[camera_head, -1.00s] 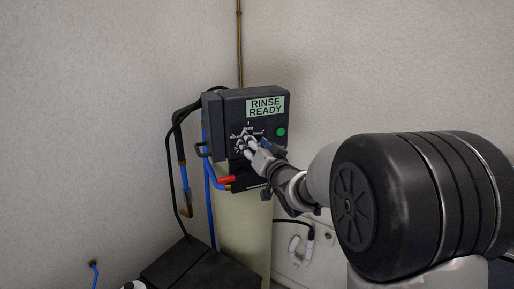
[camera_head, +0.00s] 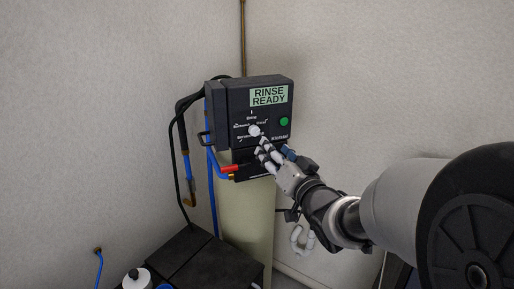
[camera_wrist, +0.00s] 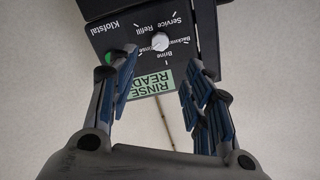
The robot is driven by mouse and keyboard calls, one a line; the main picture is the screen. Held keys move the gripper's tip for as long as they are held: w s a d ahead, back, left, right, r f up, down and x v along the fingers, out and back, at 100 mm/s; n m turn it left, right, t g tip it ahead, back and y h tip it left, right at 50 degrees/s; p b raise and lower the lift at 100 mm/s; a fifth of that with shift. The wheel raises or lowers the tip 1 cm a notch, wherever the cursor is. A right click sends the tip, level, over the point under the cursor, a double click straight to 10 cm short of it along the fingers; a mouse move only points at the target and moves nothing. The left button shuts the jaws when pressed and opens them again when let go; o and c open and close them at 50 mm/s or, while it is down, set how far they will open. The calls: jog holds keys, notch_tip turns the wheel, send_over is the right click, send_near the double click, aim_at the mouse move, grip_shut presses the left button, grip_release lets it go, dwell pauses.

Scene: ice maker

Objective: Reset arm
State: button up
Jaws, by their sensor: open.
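My gripper (camera_head: 268,153) is open and empty, just in front of and below the knob of a dark control box (camera_head: 226,98). The box carries a "RINSE READY" display (camera_head: 269,95), a green round button (camera_head: 284,122) and a white knob (camera_head: 254,130) with printed settings around it. In the wrist view my gripper's two fingers (camera_wrist: 158,88) stand wide apart, with the knob (camera_wrist: 159,42) between and beyond them and no contact visible. The display (camera_wrist: 153,83) shows upside down there. The knob's exact setting is too small to tell.
The box sits on a pale cylindrical tank (camera_head: 245,222). Blue hoses (camera_head: 212,196) and black cables hang at its left. A black lidded box (camera_head: 190,256) and a white-capped bottle (camera_head: 136,281) are low in front. Walls close in behind; open air lies in front.

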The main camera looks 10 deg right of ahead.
jog(key=s+f+n+g+h+b, duration=0.1)
jog(key=s+f+g+b, duration=0.2)
jog(key=s+f, duration=0.4)
jog(key=s+a+f+n+g+h+b, duration=0.1)
jog(key=s+f+g+b, duration=0.3)
jog(key=s, duration=1)
jog(key=s+a+f+n+g+h+b, duration=0.1)
jog(key=s+f+g+b, duration=0.3)
jog(key=s+f, duration=0.7)
jog(key=shift+s+n+g, duration=0.3)
jog(key=shift+s+g, duration=0.05)
jog(key=shift+g, duration=0.75)
